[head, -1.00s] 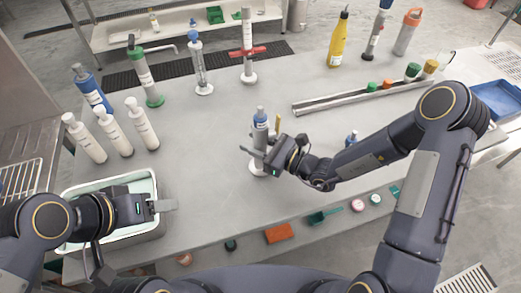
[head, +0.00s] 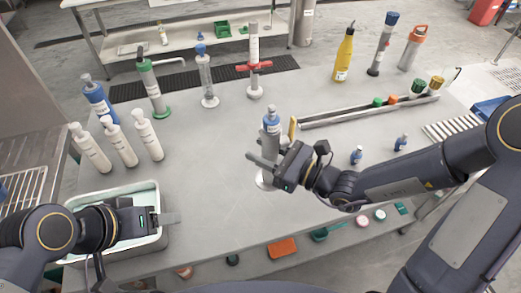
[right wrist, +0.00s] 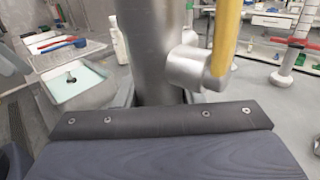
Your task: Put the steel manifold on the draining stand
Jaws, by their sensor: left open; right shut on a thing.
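My right gripper (head: 267,168) is shut on an upright steel body with a blue top (head: 271,119), which looks like the steel manifold. In the right wrist view its grey cylinder (right wrist: 152,50) has a side port with a yellow handle. Its round base shows below the fingers; I cannot tell whether it touches the table. A pale slatted rack (head: 450,127) at the table's right side may be the draining stand; I cannot be sure. My left gripper (head: 168,218) is open and empty over the steel basin's (head: 92,192) right edge.
White bottles (head: 118,138) and a blue bottle (head: 98,100) stand at left. Tall columns stand along the back. A long steel channel (head: 345,117) with coloured caps lies right of centre. Two small blue bottles (head: 356,155) stand behind my right forearm. The table's middle is clear.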

